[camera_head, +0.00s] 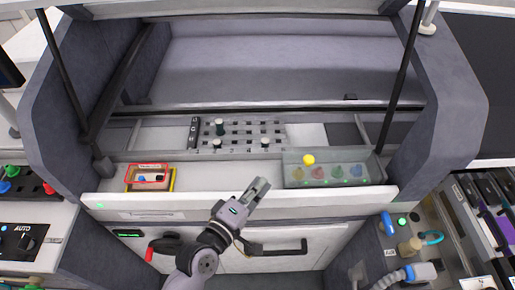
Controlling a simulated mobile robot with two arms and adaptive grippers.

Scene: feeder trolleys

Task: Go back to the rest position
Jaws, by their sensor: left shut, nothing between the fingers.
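My left gripper (257,191) shows at the lower middle of the head view, in front of the machine's white front ledge (225,197). Its fingers are shut with nothing between them, and they point up and to the right. The arm behind it comes up from the bottom edge and covers part of the drawer front. My right gripper does not show.
An open grey machine bay (270,60) has dark struts at both sides. On its ledge stand a red and yellow bin (149,178), a slotted plate (240,132) and a clear box (335,170) with coloured knobs. Below is a dark handle (280,249). Feeders (485,205) stand right.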

